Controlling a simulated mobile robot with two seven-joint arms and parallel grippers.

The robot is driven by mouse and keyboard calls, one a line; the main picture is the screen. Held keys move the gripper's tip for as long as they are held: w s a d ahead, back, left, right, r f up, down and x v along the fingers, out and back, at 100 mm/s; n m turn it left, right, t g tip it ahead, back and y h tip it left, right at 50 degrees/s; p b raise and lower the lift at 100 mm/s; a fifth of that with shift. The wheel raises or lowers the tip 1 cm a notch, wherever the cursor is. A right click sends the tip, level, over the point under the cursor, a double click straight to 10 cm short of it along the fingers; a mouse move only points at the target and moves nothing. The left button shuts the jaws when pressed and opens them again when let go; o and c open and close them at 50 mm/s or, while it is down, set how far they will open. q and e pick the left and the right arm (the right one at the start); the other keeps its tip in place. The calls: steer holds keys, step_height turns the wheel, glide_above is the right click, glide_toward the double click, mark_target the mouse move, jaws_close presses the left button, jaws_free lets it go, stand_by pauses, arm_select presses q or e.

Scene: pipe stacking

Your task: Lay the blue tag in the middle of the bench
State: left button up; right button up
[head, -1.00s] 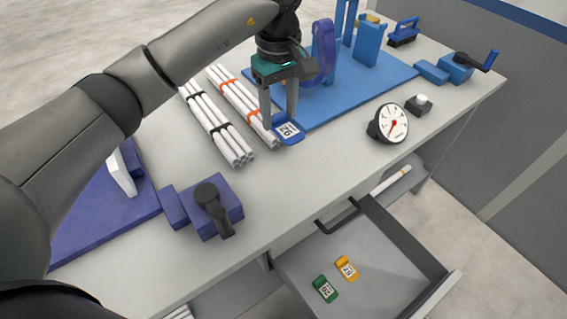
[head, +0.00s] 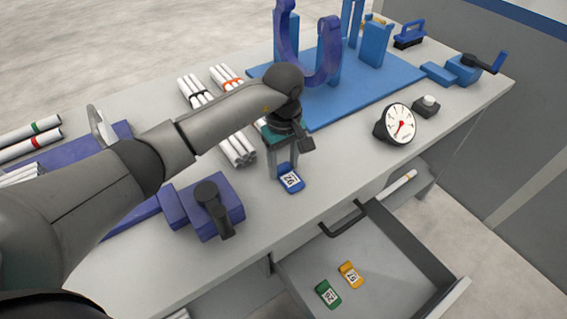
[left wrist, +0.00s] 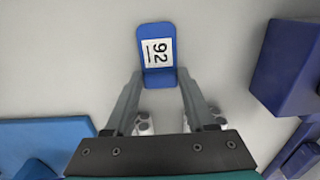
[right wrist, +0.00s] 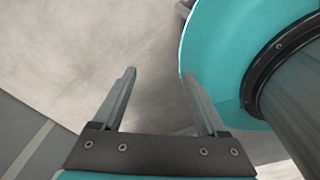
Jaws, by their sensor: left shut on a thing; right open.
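The blue tag (head: 291,180) has a white label and is at the middle front part of the grey bench (head: 290,225). My left gripper (head: 284,174) is shut on one end of the tag. I cannot tell whether the tag touches the bench top. My right gripper (right wrist: 158,75) is open and empty in the right wrist view, above the floor; it is not in the head view.
A dial gauge (head: 396,124) stands to the right, and a purple clamp block (head: 214,205) to the left. An open drawer (head: 380,250) below the front edge holds a green tag (head: 327,293) and a yellow tag (head: 350,275).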

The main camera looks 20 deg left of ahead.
mark_target(283, 168)
arm_select(q)
steer(key=shift+r, duration=0.1)
arm_select(e)
steer(key=shift+w+d, duration=0.1)
steer(key=shift+w, duration=0.2)
arm_select(q)
steer(key=shift+f, duration=0.2)
arm_select(e)
steer(key=shift+f, duration=0.15)
arm_select(q)
steer(key=o, duration=1.3)
steer(key=shift+r, duration=0.1)
arm_select(e)
steer(key=shift+d, duration=0.1)
arm_select(q)
steer(key=shift+r, duration=0.35)
step_height(283, 168, up, 12)
steer(key=shift+f+p, duration=0.25)
steer(key=shift+p, duration=0.8)
arm_select(e)
steer(key=shift+g, duration=0.3)
steer(key=s+a+r, duration=0.2)
steer(key=s, duration=0.1)
steer(key=shift+a+r, duration=0.15)
